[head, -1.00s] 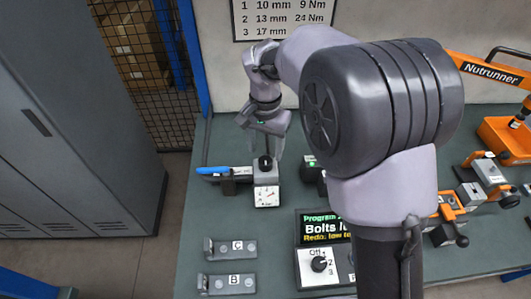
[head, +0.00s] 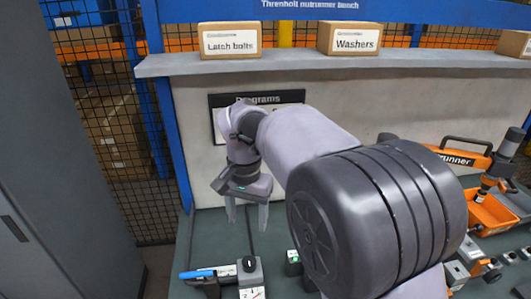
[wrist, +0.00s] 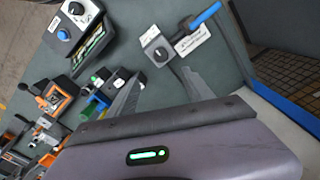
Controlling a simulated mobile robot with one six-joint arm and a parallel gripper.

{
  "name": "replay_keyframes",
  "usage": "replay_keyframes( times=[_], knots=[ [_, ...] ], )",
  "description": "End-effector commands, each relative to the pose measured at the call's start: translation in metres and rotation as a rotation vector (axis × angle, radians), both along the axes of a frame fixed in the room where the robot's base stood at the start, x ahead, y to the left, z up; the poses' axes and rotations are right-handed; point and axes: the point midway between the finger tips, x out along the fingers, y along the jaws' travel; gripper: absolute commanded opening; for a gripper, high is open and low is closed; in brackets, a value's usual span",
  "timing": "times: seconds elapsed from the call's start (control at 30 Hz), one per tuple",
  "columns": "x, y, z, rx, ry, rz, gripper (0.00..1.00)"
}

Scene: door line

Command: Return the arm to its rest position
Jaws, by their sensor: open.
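My gripper (head: 248,215) hangs over the left part of the bench, fingers pointing down, open and empty. It is above and apart from the small grey unit with a black knob (head: 250,266) and the blue-handled tool (head: 198,273) beside it. In the wrist view my gripper's fingers (wrist: 160,90) are spread with only bench top between them. The knob unit (wrist: 158,48) and the blue handle (wrist: 204,15) lie beyond the fingertips. My arm's large dark joint hides the middle of the bench in the head view.
A shelf (head: 180,64) with the boxes "Latch bolts" (head: 230,40) and "Washers" (head: 348,39) runs above the bench. A programs sign (head: 290,98) is behind my arm. The orange nutrunner (head: 462,152) stands at the right. A grey locker (head: 50,200) and mesh fence (head: 125,150) are at the left.

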Motion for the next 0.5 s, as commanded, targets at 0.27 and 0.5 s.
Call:
replay_keyframes(
  times=[0.27, 0.5],
  knots=[
    [-0.100, -0.125, 0.062, 0.156, -0.223, -0.075, 0.59],
    [-0.205, -0.184, 0.029, 0.208, -0.456, -0.146, 0.59]
  ],
)
